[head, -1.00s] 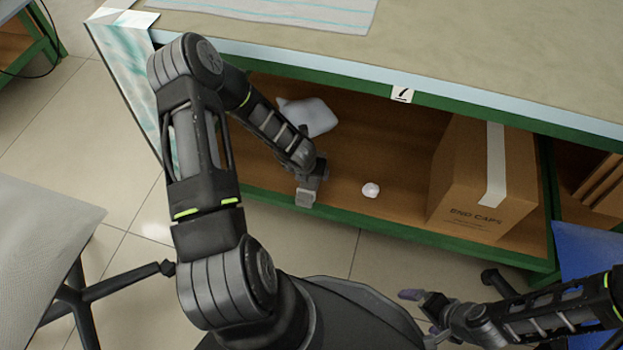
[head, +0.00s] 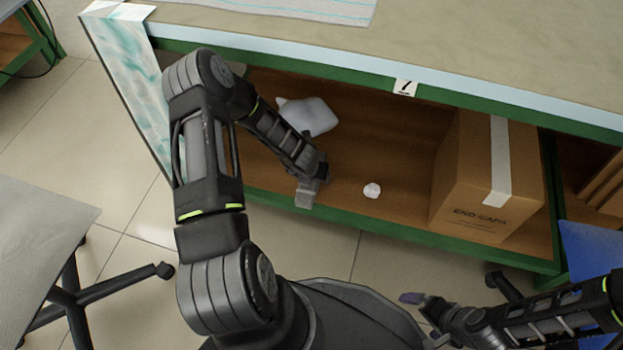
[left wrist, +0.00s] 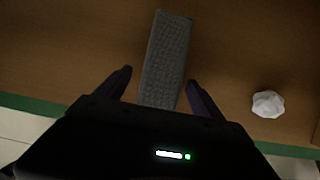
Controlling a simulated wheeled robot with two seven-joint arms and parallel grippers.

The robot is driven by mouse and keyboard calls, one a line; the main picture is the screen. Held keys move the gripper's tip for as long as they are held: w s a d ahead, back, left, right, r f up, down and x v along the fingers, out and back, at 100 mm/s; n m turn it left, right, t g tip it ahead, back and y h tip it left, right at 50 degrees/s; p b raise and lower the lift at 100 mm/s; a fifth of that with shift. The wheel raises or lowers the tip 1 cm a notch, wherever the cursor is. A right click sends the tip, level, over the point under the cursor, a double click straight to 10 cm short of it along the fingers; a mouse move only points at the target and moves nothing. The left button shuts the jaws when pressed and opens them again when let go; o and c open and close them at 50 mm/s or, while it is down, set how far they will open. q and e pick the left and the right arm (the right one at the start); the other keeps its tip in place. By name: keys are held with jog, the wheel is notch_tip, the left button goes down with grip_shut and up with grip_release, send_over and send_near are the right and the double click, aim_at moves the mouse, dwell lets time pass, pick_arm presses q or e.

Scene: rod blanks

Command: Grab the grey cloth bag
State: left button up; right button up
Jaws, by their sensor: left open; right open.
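A soft, pale grey bag (head: 311,116), which looks like the cloth bag, lies on the brown shelf under the bench, beside my left forearm. My left gripper (head: 309,187) is over the shelf's front edge, nearer me than the bag and apart from it. In the left wrist view its open fingers (left wrist: 158,88) stand either side of a darker grey, woven-looking slab (left wrist: 167,60); contact cannot be told. The pale bag is not in that view. My right gripper (head: 420,312) is open and empty, low at the right, outside the bench.
A white crumpled lump (head: 372,190) lies right of my left gripper. A cardboard box (head: 472,210) marked END CAPS fills the shelf's right part. The green front edge (head: 400,236) and the bench top (head: 450,50) bound the opening. A chair (head: 40,225) stands at left.

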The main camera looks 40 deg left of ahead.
dwell(0.4)
pick_arm(q)
jog(key=c, duration=1.5)
